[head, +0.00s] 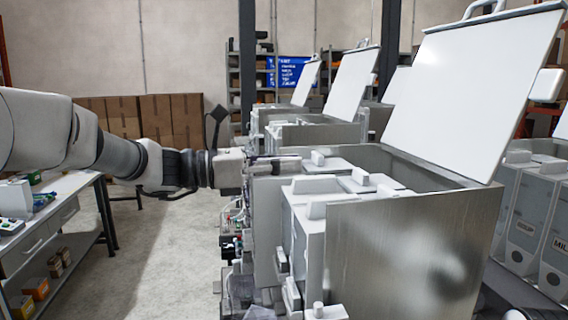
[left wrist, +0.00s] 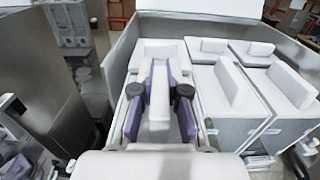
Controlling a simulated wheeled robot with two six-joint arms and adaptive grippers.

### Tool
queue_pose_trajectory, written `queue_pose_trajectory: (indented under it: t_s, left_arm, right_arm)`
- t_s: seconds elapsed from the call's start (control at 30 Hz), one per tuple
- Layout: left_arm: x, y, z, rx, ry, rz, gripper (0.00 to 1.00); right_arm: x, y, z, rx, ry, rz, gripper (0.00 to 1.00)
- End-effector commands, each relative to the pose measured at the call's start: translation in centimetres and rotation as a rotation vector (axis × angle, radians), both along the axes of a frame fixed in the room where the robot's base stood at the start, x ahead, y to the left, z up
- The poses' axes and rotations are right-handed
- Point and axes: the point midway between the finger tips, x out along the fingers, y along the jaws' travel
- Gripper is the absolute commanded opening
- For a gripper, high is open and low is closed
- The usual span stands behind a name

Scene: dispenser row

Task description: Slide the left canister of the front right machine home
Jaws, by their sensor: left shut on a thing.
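My left gripper (head: 290,160) reaches in from the left at the top of the front right machine (head: 400,250), whose silvery side wall stands nearest the camera. In the left wrist view its purple-padded fingers (left wrist: 160,72) are shut on the upright white handle (left wrist: 158,112) of the left canister (left wrist: 158,48). This canister sits at the left of the open bay, along the left inner wall. It also shows in the head view, just beyond the fingers (head: 338,165). Its lower part and how deep it sits are hidden. My right gripper is not in view.
Other white canisters with raised handles (left wrist: 238,88) stand close on the right. The machine's white lid (head: 470,85) is raised. More open machines (head: 310,130) stand behind. A workbench (head: 60,215) is at the left, with clear floor (head: 160,250) between.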

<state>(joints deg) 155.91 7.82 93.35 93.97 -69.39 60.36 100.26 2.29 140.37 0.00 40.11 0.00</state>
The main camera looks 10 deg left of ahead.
Motion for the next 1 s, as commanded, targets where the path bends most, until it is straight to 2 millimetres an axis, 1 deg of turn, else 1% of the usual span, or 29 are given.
queue_pose_trajectory:
  t_s: [0.2,0.4,0.43,0.5,0.83,0.93,1.0]
  left_arm:
    - [-0.1,0.1,-0.9,-0.002,-0.002,0.0,0.0]
    - [-0.1,0.1,-0.9,-0.001,-0.002,0.0,0.0]
    - [-0.1,0.1,-0.9,-0.001,-0.002,0.0,0.2]
    - [-0.1,0.1,-0.9,-0.001,-0.002,0.0,0.43]
    - [-0.1,0.3,-1.1,0.001,0.001,0.0,0.43]
    - [-0.6,1.3,-0.9,-0.003,0.0,0.002,0.43]
    - [-1.2,2.6,-0.9,-0.006,-0.001,0.002,0.43]
  right_arm:
    - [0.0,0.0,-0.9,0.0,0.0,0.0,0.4]
    - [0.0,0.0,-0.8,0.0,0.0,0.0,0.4]
    - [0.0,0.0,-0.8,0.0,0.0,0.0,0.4]
    - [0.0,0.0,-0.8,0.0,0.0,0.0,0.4]
    - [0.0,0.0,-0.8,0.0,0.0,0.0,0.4]
    - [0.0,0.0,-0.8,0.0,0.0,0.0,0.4]
    - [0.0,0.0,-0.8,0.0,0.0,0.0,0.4]
